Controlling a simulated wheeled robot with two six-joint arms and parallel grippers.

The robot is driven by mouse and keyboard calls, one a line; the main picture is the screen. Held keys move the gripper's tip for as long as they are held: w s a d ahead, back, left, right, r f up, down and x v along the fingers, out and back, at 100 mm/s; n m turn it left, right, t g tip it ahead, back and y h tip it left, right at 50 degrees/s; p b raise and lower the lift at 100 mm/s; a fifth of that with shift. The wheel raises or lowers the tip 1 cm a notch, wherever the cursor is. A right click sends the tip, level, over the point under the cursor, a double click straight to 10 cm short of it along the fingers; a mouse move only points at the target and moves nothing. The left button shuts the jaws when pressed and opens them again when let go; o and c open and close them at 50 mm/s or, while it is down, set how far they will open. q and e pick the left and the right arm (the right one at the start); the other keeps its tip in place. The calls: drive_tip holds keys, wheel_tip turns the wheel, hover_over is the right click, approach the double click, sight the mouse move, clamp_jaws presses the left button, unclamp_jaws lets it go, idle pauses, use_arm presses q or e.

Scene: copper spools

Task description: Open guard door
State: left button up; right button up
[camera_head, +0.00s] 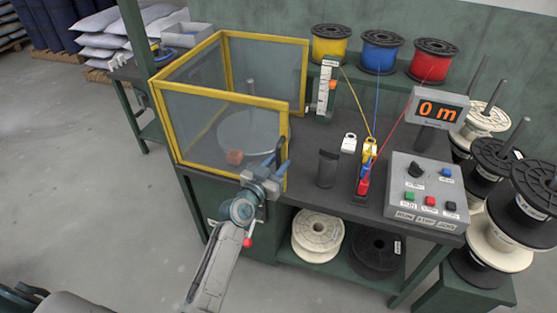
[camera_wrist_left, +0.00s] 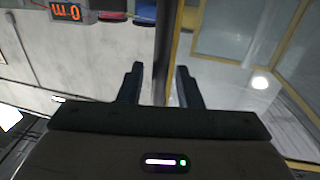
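The guard (camera_head: 188,47) is a yellow-framed enclosure with clear panels on the left of the bench. Its front panel, the apparent guard door (camera_head: 205,125), stands upright across the front and looks closed. My left gripper (camera_head: 281,158) is at this panel's right edge. In the left wrist view, my left gripper (camera_wrist_left: 160,85) has its fingers apart, with a dark upright bar (camera_wrist_left: 163,50) between them and the yellow frame edge (camera_wrist_left: 174,60) close by. Contact with the bar cannot be told. My right gripper is not in view.
Behind the panel are a round plate (camera_head: 250,128) and an orange block (camera_head: 234,157). Right of the guard are a dark post (camera_head: 327,168), the control box (camera_head: 425,190) and the display (camera_head: 437,108). Spools (camera_head: 381,52) stand behind. The floor (camera_head: 90,200) front left is clear.

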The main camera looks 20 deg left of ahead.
use_arm(q)
drive_tip(key=shift+w+d, duration=0.15)
drive_tip(key=shift+w, duration=0.35)
clamp_jaws()
